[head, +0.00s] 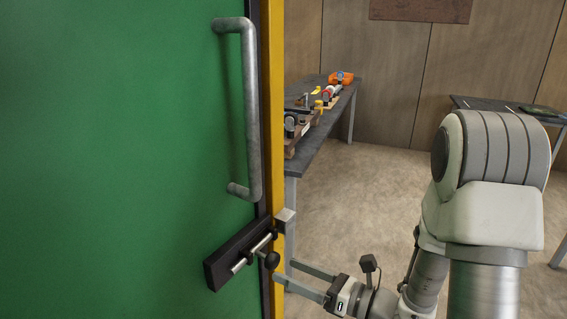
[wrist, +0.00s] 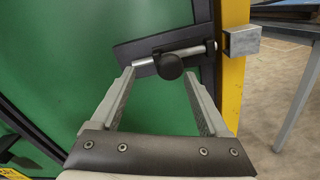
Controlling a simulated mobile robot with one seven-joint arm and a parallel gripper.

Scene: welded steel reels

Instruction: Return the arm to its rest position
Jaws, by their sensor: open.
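My gripper (head: 284,271) is open and empty at the lower middle of the head view, in front of the green door's edge. In the wrist view its two fingers (wrist: 158,76) point at the door's bolt (wrist: 183,51), one fingertip on either side of the bolt's black knob (wrist: 169,66). Whether either finger touches the knob cannot be told. The bolt (head: 243,263) is a steel rod on a black plate, tilted in the picture. In the wrist view the rod's end appears to stop short of the metal bracket (wrist: 241,41) on the yellow frame.
The green door (head: 110,150) with a grey pull handle (head: 250,110) fills the left. A yellow post (head: 272,120) stands at its edge. Behind, a dark workbench (head: 325,128) holds tools and parts. Another table (head: 490,104) stands at the far right. Open floor lies between them.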

